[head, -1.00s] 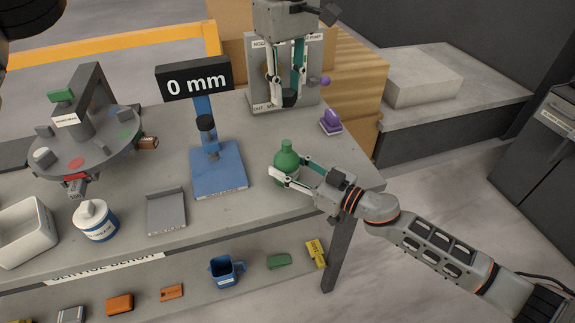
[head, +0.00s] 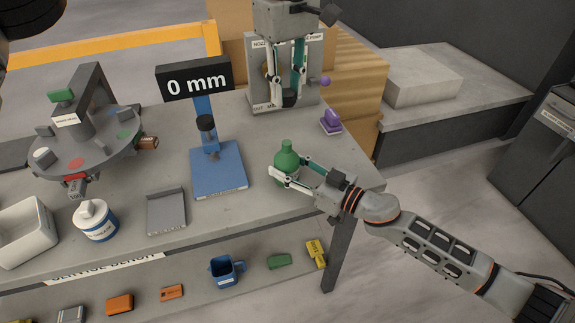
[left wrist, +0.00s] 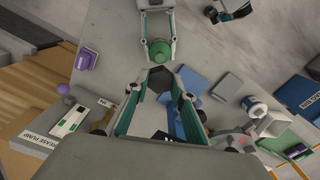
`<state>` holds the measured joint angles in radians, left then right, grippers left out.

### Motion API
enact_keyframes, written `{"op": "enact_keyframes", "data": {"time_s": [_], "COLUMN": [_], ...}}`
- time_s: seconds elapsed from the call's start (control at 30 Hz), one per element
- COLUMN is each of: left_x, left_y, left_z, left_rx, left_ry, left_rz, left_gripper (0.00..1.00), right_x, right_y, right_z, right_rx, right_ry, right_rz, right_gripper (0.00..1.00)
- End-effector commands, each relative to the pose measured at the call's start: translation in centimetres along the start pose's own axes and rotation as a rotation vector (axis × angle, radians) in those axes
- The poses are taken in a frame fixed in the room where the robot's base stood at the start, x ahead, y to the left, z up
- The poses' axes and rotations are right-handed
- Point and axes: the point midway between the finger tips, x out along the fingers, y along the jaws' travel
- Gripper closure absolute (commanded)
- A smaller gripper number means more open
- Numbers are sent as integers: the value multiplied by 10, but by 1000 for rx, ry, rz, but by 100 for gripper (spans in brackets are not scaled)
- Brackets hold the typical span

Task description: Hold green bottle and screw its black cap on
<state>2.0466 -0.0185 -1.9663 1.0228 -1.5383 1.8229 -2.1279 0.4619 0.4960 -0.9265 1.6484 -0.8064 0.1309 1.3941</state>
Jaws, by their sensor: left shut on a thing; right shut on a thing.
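The green bottle (head: 286,151) stands upright near the right end of the bench top. My right gripper (head: 288,168) is shut around its body from the right. My left gripper (head: 289,91) points downward, shut on the black cap (head: 289,99). In the head view the cap appears above and behind the bottle, clearly apart from it. In the left wrist view the black cap (left wrist: 159,80) sits between my left fingers, with the green bottle (left wrist: 159,52) beyond it. The bottle's neck shows bare.
A grease pump panel (head: 256,88) stands behind my left gripper. A purple object (head: 331,121) lies to the right of it. A blue gauge stand (head: 219,178) with a "0 mm" display (head: 194,82) is left of the bottle. The bench's right edge is close to the bottle.

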Motion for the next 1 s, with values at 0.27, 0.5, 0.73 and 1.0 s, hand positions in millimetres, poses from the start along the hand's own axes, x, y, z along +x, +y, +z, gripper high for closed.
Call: {"op": "enact_keyframes", "data": {"time_s": [0.27, 0.5, 0.73, 1.0], "left_x": [4, 10, 16, 24], "left_y": [0, 0, 0, 0], "left_z": [0, 0, 0, 0], "left_rx": [0, 0, 0, 0], "left_ry": [-1, -1, 0, -1], "left_rz": [-1, -1, 0, -1], "left_gripper": [84, 84, 84, 84], "right_x": [0, 0, 0, 0], "right_y": [0, 0, 0, 0], "right_z": [0, 0, 0, 0], "right_rx": [0, 0, 0, 0], "right_ry": [0, 0, 0, 0], "right_rz": [0, 0, 0, 0], "right_gripper": [98, 98, 98, 98]}}
